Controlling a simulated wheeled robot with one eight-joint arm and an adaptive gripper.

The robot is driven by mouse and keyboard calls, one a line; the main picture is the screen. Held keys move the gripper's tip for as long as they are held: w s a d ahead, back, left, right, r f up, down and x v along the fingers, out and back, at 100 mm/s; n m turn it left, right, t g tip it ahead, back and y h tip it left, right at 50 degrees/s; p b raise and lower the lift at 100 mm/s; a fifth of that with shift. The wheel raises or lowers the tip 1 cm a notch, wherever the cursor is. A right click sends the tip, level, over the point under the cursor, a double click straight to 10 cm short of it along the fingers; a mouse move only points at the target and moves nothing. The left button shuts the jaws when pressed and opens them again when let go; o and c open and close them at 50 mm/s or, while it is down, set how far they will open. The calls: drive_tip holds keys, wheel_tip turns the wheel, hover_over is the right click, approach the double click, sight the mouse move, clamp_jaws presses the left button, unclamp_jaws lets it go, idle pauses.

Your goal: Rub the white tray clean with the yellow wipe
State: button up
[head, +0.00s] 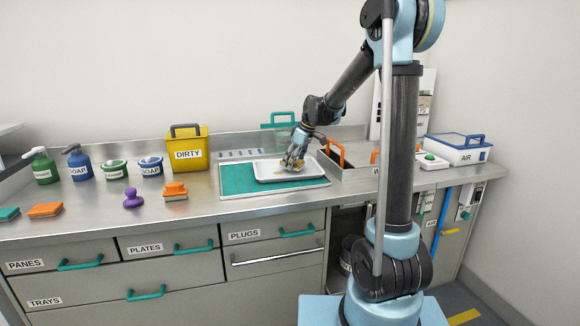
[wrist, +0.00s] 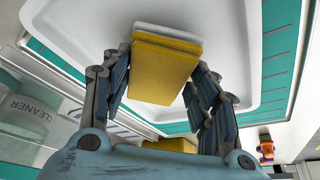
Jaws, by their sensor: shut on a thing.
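The white tray (head: 262,172) lies on a teal mat on the steel worktop. It also fills the middle of the wrist view (wrist: 230,30). My gripper (head: 291,164) is down over the tray, pointing downward. In the wrist view my gripper (wrist: 163,68) is shut on the yellow wipe (wrist: 165,72), a ribbed yellow pad with a white layer at its far edge. The wipe is over the tray's inner floor; I cannot tell whether it touches. In the head view the wipe is mostly hidden by the fingers. I make out no clear dirt on the tray.
The teal mat (head: 236,178) surrounds the tray. Orange-handled containers (head: 333,153) are close on the right.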

drive_tip(key=shift+a+r, duration=0.15)
drive_tip(key=shift+r, duration=2.9)
drive_tip(key=shift+s, duration=0.1)
